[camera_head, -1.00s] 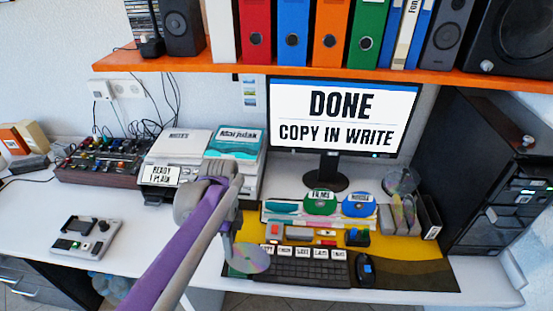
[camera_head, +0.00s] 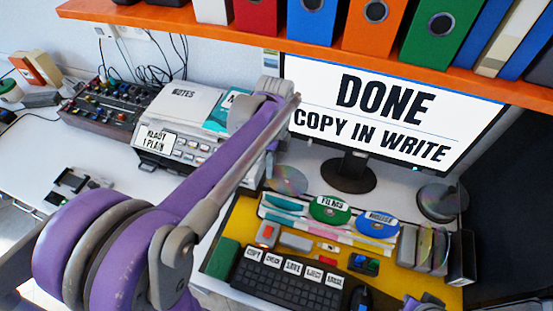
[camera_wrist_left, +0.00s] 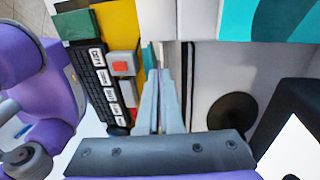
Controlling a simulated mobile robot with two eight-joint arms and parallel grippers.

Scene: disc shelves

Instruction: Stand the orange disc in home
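My left gripper (camera_wrist_left: 165,88) has its fingers close together on a thin edge in the left wrist view. In the head view its fingertips are mostly hidden behind my arm. A shiny, see-through disc (camera_head: 291,180) hangs at them, above the back of the desk and left of the monitor foot. I see its rainbow sheen but no clear orange. Other clear discs (camera_head: 425,246) stand upright in grey holders (camera_head: 408,246) at the right. I cannot tell which place is the home. My right gripper's fingers do not show.
A tray holds a green FILMS disc (camera_head: 330,209) and a blue disc (camera_head: 377,224). The keyboard (camera_head: 290,280) lies in front on a yellow mat. The monitor (camera_head: 385,115) and a disc spindle (camera_head: 440,203) stand behind. A printer (camera_head: 185,125) is at left.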

